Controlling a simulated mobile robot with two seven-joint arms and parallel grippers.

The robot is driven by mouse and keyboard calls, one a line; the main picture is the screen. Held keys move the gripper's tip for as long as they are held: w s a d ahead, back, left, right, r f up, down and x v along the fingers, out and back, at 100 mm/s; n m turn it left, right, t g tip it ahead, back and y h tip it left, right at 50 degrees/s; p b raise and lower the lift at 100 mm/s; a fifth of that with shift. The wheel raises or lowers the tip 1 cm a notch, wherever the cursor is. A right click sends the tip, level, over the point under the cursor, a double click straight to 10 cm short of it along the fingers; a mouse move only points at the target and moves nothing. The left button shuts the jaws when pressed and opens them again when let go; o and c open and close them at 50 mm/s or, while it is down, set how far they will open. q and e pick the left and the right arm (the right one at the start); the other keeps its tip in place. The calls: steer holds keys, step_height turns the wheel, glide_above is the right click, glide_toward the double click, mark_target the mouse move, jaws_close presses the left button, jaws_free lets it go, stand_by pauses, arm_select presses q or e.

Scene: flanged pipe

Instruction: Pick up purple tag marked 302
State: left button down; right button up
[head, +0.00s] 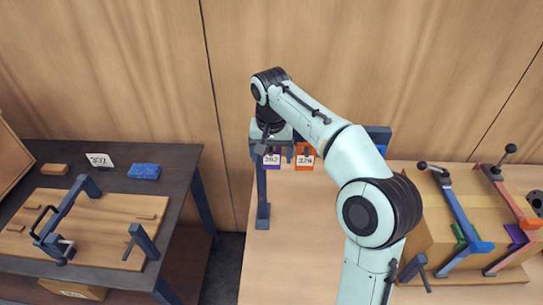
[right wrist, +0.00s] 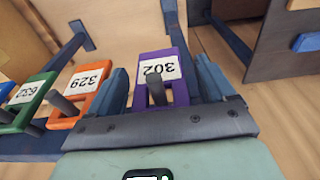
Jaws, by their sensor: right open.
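The purple tag (right wrist: 144,91) marked 302 hangs from a blue rack (head: 263,205), with a peg through its opening. In the head view the purple tag (head: 271,163) is partly covered by my right gripper (head: 272,151). In the right wrist view my right gripper (right wrist: 161,68) is open, one finger on each side of the purple tag, with visible gaps. My left gripper is not in view.
An orange tag (right wrist: 90,87) marked 329 and a green tag (right wrist: 34,95) hang close beside the purple one. A dark table (head: 120,150) with a number card (head: 99,160) stands at left. A cardboard box with clamps (head: 440,215) is at right.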

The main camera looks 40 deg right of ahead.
steer(key=shift+f, duration=0.1)
steer(key=shift+c, duration=0.3)
steer(key=c, duration=1)
